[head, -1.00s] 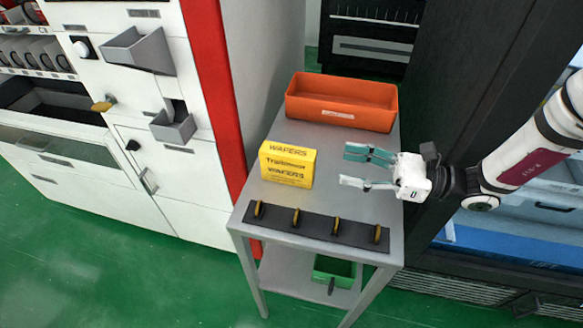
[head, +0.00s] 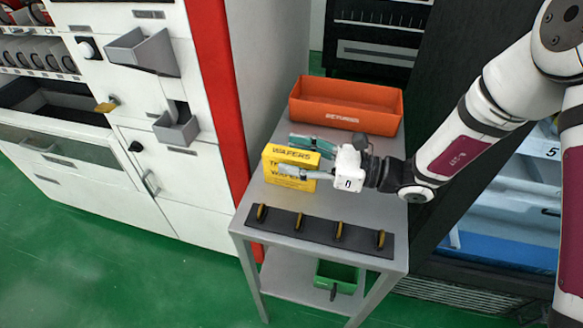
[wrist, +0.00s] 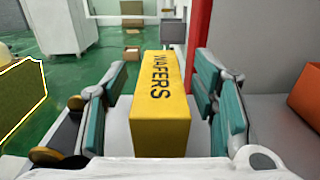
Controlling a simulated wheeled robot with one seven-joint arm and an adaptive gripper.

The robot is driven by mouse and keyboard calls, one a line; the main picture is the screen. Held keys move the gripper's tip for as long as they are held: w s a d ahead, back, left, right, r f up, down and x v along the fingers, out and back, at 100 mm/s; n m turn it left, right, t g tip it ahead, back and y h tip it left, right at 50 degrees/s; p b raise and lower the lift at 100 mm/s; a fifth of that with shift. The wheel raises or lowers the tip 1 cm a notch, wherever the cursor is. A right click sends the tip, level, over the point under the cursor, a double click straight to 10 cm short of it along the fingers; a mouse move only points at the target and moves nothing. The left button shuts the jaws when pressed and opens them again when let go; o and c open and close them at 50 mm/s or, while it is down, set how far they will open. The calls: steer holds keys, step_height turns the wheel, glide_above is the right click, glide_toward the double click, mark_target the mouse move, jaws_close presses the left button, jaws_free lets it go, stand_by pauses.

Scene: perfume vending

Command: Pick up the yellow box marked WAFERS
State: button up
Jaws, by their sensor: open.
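The yellow box marked WAFERS (head: 273,172) stands upright on the grey metal table, near its left edge. My gripper (head: 296,157) is open, with its teal-padded fingers reaching over the box from the right. In the wrist view the box (wrist: 162,105) sits between the two open fingers, with a gap on both sides. The fingers hide part of the box's front in the head view.
An orange bin (head: 345,103) stands on the table behind the box. A dark strip with several brass hooks (head: 320,231) lies along the table's front edge. A white vending machine with a red edge (head: 216,80) stands left. A green bin (head: 337,275) is on the lower shelf.

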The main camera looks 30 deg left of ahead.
steer(key=shift+s+a, duration=0.1)
steer(key=shift+a, duration=0.45)
jaws_close()
